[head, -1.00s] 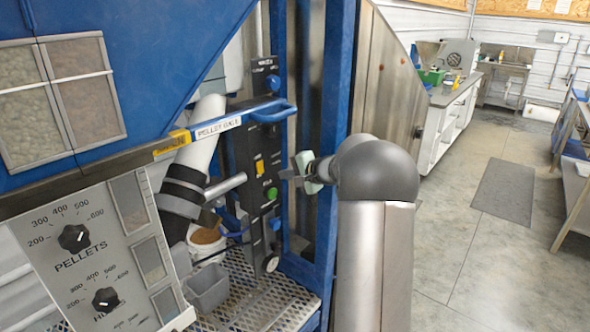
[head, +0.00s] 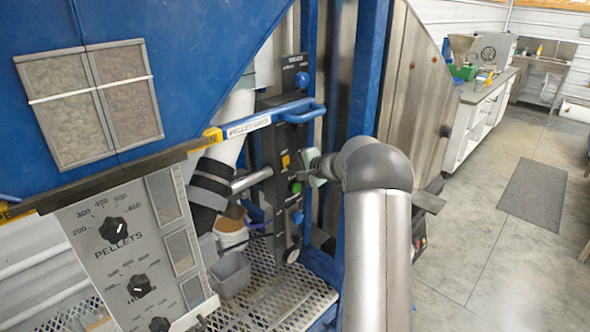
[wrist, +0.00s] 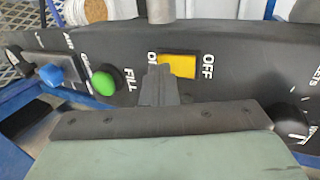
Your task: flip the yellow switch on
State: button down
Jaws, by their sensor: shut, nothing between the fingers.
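The yellow switch (wrist: 178,66) sits on a dark control panel (wrist: 225,88) between the labels ON and OFF in the wrist view. It also shows small in the head view (head: 285,161). My gripper (wrist: 160,72) is shut and empty, its fingertips at the ON end of the switch, covering part of that label. I cannot tell whether the tips touch the switch. In the head view my gripper (head: 306,160) is just right of the panel, level with the switch.
A green FILL button (wrist: 103,83) and a blue knob (wrist: 52,76) lie left of the switch; a black knob (wrist: 291,116) lies to the right. A blue handle (head: 303,111) juts out above the switch. A grey cup (head: 231,274) stands on the perforated platform (head: 275,300).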

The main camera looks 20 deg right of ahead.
jog(key=shift+w+f+b, duration=0.1)
jog(key=shift+f+b, duration=0.4)
jog(key=shift+b, duration=0.25)
jog(key=shift+r, duration=1.25)
jog(key=b+v, duration=0.5)
jog(key=v, duration=0.8)
jog(key=shift+s+d+f+b, duration=0.15)
jog(key=shift+s+f+b, duration=0.15)
jog(key=shift+s, duration=0.2)
